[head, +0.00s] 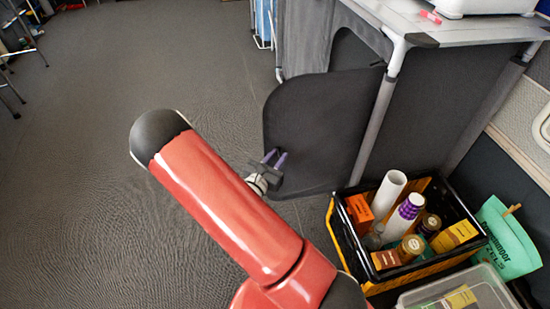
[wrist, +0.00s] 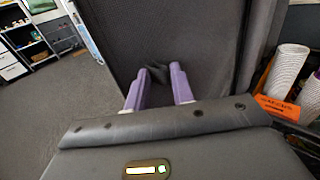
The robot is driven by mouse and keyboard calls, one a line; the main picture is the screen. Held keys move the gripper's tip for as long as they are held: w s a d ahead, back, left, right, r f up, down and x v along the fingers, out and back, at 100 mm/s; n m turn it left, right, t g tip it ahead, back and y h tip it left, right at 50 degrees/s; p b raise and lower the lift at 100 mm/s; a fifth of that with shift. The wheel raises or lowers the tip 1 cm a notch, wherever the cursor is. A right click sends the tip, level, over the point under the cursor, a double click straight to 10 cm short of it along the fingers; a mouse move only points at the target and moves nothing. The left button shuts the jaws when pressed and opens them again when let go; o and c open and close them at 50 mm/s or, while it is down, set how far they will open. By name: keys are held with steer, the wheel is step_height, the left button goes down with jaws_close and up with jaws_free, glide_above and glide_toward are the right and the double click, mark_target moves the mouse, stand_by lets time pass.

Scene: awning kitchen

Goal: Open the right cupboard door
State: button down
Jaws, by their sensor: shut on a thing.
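The right cupboard door (head: 322,125) is a dark grey fabric panel with rounded corners. In the head view it stands swung out from the cupboard frame, partly open. My gripper (head: 274,158) is at the lower left part of the door, with its purple fingers against the panel. In the wrist view the door (wrist: 200,35) fills the middle, and the gripper fingers (wrist: 160,75) are shut on a small dark tab, the door handle (wrist: 157,72). The hinge side of the door is by the grey cupboard post.
A black and yellow crate (head: 352,240) with bottles, cups and boxes stands on the floor right of the door. A clear tub (head: 410,298) and a green bag (head: 508,240) are beside it. The carpet (head: 90,130) to the left is clear.

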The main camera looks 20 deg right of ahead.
steer(key=shift+s+d+g, duration=0.4)
steer(key=shift+s+d, duration=0.2)
steer(key=shift+d, duration=0.3)
steer(key=c, duration=1.5)
jaws_free()
steer(key=shift+d, duration=0.15)
steer(key=v, duration=0.5)
steer(key=w+v, duration=0.1)
steer(key=v, duration=0.2)
steer(key=shift+s+a+f, duration=0.1)
steer(key=shift+a+f, duration=0.1)
steer(key=shift+a, duration=0.25)
